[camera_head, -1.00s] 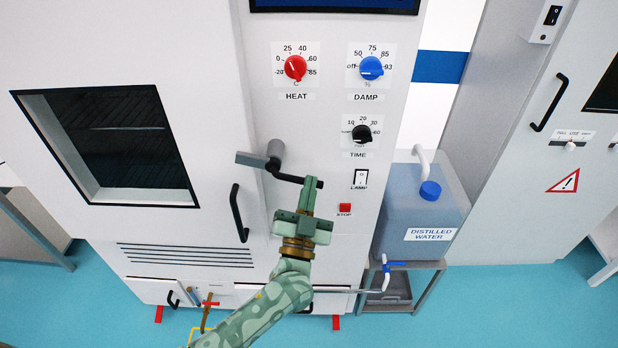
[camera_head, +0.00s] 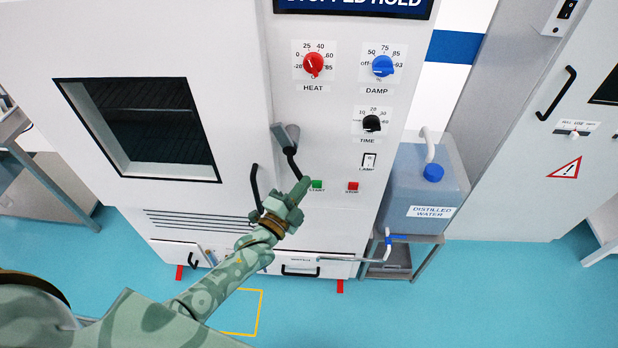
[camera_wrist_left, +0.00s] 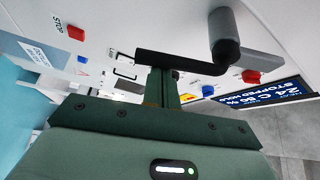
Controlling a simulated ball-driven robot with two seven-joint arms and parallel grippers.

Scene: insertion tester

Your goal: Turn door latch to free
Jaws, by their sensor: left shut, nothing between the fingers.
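The door latch (camera_head: 291,150) is on the chamber front, right of the door window. Its black lever hangs steeply downward and slightly right from the pivot, and its grey tongue (camera_head: 279,134) points up and slightly left. In the left wrist view the black lever (camera_wrist_left: 185,62) crosses in front of my fingers, with the round grey hub (camera_wrist_left: 224,28) to its right. My left gripper (camera_head: 303,184) is shut and empty, its fingertips at the lever's free end. They also show in the wrist view (camera_wrist_left: 163,84); whether they touch the lever is unclear. My right gripper is not in view.
The black door handle (camera_head: 254,187) is just left of my gripper. Knobs sit above on the panel. A distilled water tank (camera_head: 424,190) stands to the right.

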